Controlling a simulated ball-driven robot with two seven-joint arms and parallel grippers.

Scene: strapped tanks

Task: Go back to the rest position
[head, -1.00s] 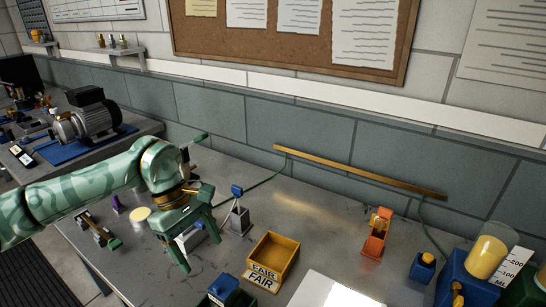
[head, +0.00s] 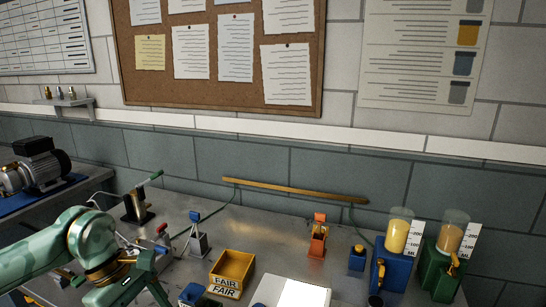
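My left gripper (head: 138,293) is low at the left of the head view, on its green arm. It points down over the near left of the bench, with its two fingers apart and nothing seen between them. Its fingertips are close to the bottom edge of the picture. My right gripper is not in view. A blue tank (head: 391,270) with yellow contents and a green tank (head: 440,275) with tan contents stand upright at the right, each beside a white scale. No gripper is near them.
A yellow tray (head: 235,268) labelled FAIR stands mid-bench, near a white panel (head: 285,292). A blue-topped stand (head: 198,240), an orange stand (head: 318,240) and a small blue block (head: 357,258) stand behind. A brass rail (head: 290,189) runs along the wall side.

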